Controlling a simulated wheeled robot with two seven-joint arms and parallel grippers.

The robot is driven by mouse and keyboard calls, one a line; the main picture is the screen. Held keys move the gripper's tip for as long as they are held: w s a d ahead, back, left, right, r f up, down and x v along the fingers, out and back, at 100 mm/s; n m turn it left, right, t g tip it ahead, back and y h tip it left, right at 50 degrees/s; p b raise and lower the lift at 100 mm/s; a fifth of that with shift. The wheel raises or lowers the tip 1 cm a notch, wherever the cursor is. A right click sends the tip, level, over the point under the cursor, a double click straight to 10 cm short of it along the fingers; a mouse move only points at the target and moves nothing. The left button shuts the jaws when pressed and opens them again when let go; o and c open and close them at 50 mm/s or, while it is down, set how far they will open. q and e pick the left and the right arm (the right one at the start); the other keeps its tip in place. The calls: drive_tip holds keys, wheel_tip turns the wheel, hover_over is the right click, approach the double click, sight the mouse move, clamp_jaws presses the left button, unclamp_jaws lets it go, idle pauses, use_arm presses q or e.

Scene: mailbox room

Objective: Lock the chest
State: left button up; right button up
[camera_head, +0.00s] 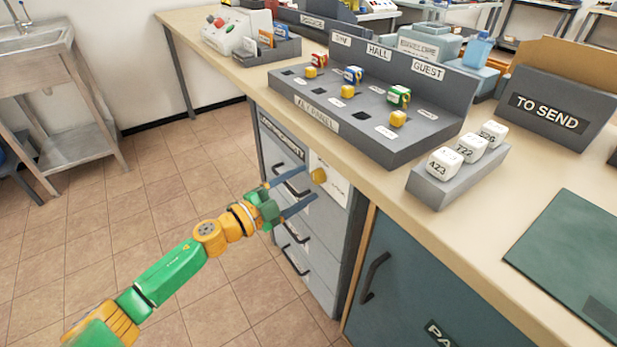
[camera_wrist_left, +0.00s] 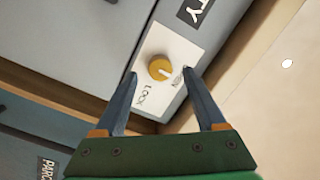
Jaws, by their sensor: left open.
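The grey chest of drawers (camera_head: 311,268) stands under the counter, with dark handles on its front. A round yellow knob (camera_head: 319,175) sits on a white plate (camera_head: 328,184) at its upper right. In the left wrist view the knob (camera_wrist_left: 160,68) carries a pale mark pointing right, towards a label partly hidden by a finger. The word LOCK (camera_wrist_left: 142,94) reads below left of the knob. My left gripper (camera_head: 310,182) is open in front of the knob, its fingertips on either side. I cannot tell whether they touch it. My right gripper is not in view.
Above, the counter holds a grey key panel (camera_head: 405,146) with coloured tags, a block of white numbered cubes (camera_head: 444,164) and a TO SEND box (camera_head: 556,108). A blue-green cabinet (camera_head: 420,285) stands right of the chest. The tiled floor at left is clear.

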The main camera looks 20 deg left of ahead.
use_arm(q)
drive_tip(key=shift+x, duration=1.15)
clamp_jaws()
